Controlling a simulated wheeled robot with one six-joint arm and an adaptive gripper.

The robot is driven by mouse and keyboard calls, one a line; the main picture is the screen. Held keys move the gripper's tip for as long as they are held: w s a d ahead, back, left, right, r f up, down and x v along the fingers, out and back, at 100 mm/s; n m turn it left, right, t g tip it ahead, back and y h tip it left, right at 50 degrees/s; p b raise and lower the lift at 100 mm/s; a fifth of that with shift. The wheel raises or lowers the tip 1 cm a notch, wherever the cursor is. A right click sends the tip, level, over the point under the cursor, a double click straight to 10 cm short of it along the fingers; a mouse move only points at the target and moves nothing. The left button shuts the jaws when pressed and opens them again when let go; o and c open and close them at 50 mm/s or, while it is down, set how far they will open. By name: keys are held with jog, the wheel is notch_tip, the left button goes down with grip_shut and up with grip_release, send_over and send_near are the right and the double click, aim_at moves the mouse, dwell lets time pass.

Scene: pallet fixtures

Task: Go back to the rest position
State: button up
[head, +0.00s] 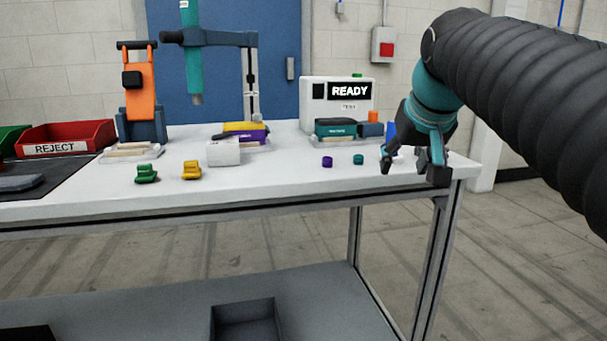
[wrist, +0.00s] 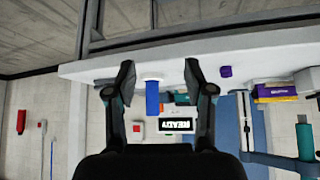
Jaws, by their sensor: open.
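My gripper (head: 412,168) is open and empty at the right end of the white table (head: 300,180) in the head view, near its right front corner. The arm reaches in from the right edge of the picture. In the wrist view my gripper (wrist: 158,75) shows two dark fingers spread apart with nothing held between them. That view is upside down, with the table edge (wrist: 235,55) crossing near the fingertips. A blue block (wrist: 152,98) shows beyond and between the fingers. No marker of a rest position is visible.
A small purple piece (head: 327,161) and a teal piece (head: 358,160) lie left of my gripper. The READY box (head: 312,100) stands behind. Green (head: 146,174) and yellow pieces (head: 191,170), an orange fixture (head: 139,95) and a red REJECT bin (head: 75,135) are farther left.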

jog(key=s+f+g, duration=0.1)
jog(key=s+f, duration=0.9)
jog(key=f, duration=0.3)
jog(key=s+a+f+g, duration=0.1)
jog(key=s+f, duration=0.9)
jog(key=f, duration=0.3)
jog(key=shift+s+f, duration=0.2)
jog(key=shift+f, duration=0.15)
